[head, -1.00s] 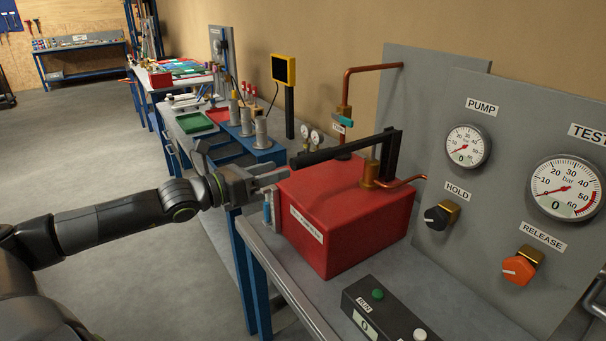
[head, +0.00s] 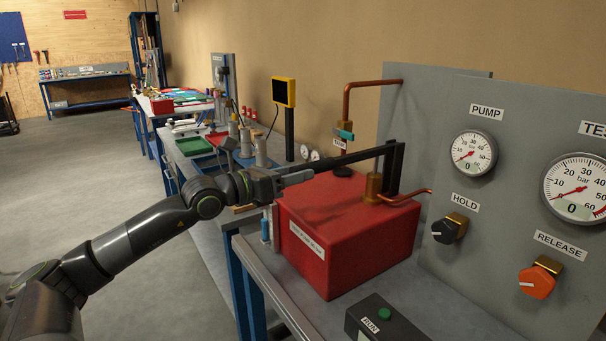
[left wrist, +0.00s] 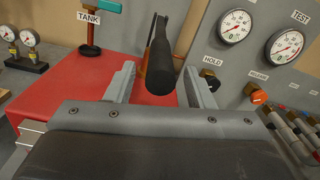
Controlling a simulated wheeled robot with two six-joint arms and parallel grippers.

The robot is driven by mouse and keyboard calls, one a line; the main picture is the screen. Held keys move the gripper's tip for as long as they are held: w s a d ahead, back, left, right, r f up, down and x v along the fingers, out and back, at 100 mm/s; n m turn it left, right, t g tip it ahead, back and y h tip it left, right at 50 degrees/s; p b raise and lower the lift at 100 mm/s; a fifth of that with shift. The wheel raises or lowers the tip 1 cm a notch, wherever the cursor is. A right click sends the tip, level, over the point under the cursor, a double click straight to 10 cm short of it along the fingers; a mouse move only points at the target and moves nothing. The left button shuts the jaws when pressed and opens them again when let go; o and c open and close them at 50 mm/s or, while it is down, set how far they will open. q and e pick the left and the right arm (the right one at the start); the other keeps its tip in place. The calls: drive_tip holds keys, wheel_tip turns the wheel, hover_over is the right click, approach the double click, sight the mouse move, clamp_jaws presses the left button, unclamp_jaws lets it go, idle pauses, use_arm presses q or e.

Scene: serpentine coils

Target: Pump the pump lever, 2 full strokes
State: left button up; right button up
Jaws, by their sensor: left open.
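The pump lever (head: 352,157) is a long black bar running left from a black upright on the red pump tank (head: 350,245). It looks close to level, dipping slightly toward its free end. My left gripper (head: 296,176) is open at that free end. In the left wrist view, the lever's dark round handle (left wrist: 161,74) shows between the two spread fingers (left wrist: 160,84), nearer the picture's middle, with no clear contact. A brass cylinder (head: 373,186) stands under the lever. The PUMP gauge (head: 474,152) reads 0. My right gripper is not seen.
The grey panel carries the black HOLD knob (head: 449,229), the orange RELEASE knob (head: 538,279) and a TEST gauge (head: 578,190). Copper pipe and a teal-handled TANK valve (head: 345,134) stand behind the lever. A RUN button box (head: 385,322) sits in front.

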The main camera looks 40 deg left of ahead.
use_arm(q)
drive_tip(key=shift+x, duration=1.3)
clamp_jaws()
